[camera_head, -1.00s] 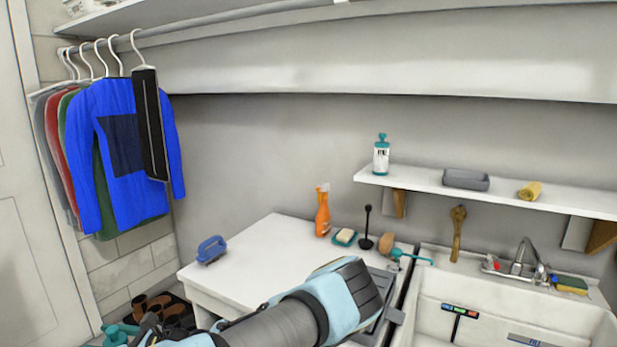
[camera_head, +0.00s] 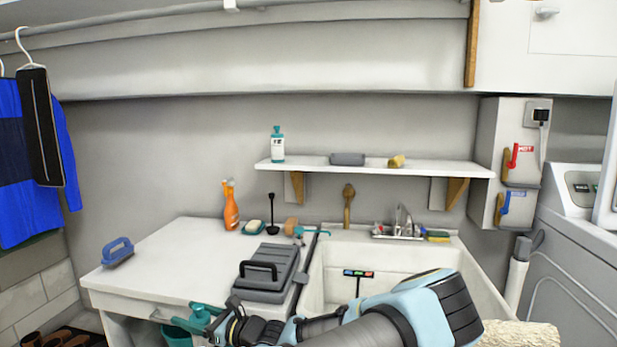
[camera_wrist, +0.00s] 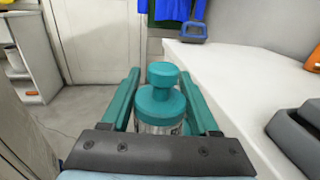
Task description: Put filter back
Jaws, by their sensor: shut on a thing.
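The filter (camera_wrist: 162,103), as I take it, has a teal knobbed cap over a clear body. In the wrist view it stands between the two teal fingers of my gripper (camera_wrist: 162,98), which is shut on it. Its lower part is hidden behind the gripper's dark front. In the head view my gripper (camera_head: 200,322) is low at the front, beside the left counter's front edge, and the filter is hard to tell from the fingers there. A washing machine (camera_head: 570,225) stands at the far right; no filter opening shows on it.
The white counter (camera_head: 165,255) bears a grey case (camera_head: 262,275), a blue brush (camera_head: 117,252) and an orange spray bottle (camera_head: 230,205). The sink (camera_head: 390,262) lies right of it. A pale roll (camera_head: 518,336) is at the lower right. Open floor (camera_wrist: 85,110) shows in the wrist view.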

